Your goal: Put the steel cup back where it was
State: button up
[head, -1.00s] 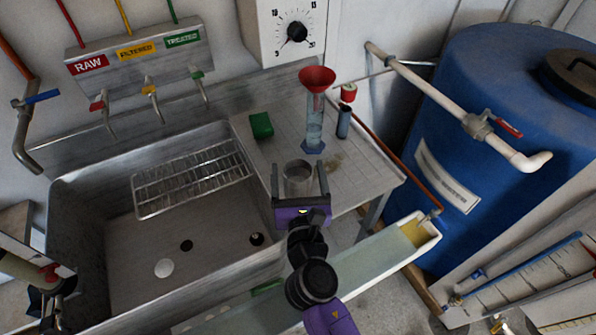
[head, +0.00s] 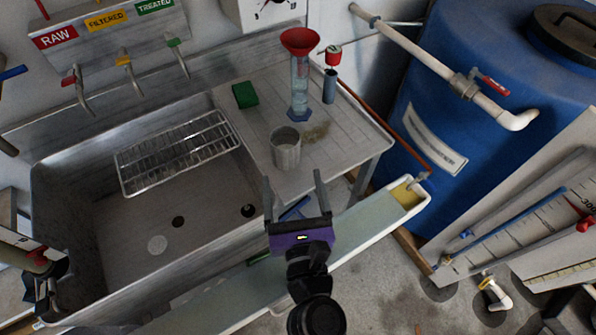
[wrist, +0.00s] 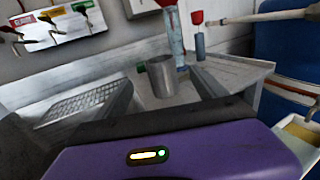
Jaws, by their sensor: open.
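The steel cup (head: 285,149) stands upright on the ribbed drainboard to the right of the sink, in front of the blue-based measuring cylinder. It also shows in the wrist view (wrist: 161,77), beyond my gripper and apart from it. My gripper (head: 294,182) is open and empty, in front of the cup on the near side of the drainboard. Its two fingers point toward the cup without touching it.
A measuring cylinder with a red funnel (head: 300,42) stands behind the cup. A green sponge (head: 245,95) and a dark small cylinder (head: 330,86) are nearby. The sink with its wire rack (head: 178,152) lies left; a long trough (head: 350,228) runs in front.

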jog(key=shift+s, duration=0.15)
jog(key=s+d+f+m+g, duration=0.2)
jog(key=s+d+f+m, duration=0.2)
jog(key=s+d+m, duration=0.35)
jog(key=s+d+f+m+g, duration=0.1)
jog(key=s+d+f+m, duration=0.2)
jog(key=s+d+m, duration=0.5)
jog(key=s+d+r+m+h, duration=0.1)
jog(key=s+d+r+m, duration=0.2)
jog(key=s+m, duration=0.3)
jog(key=s+d+r+m+h, duration=0.2)
jog(key=s+d+r+m, duration=0.2)
jog(key=m, duration=1.2)
jog(key=s+r, duration=0.1)
jog(key=s, duration=0.2)
jog(key=shift+r+m, duration=0.35)
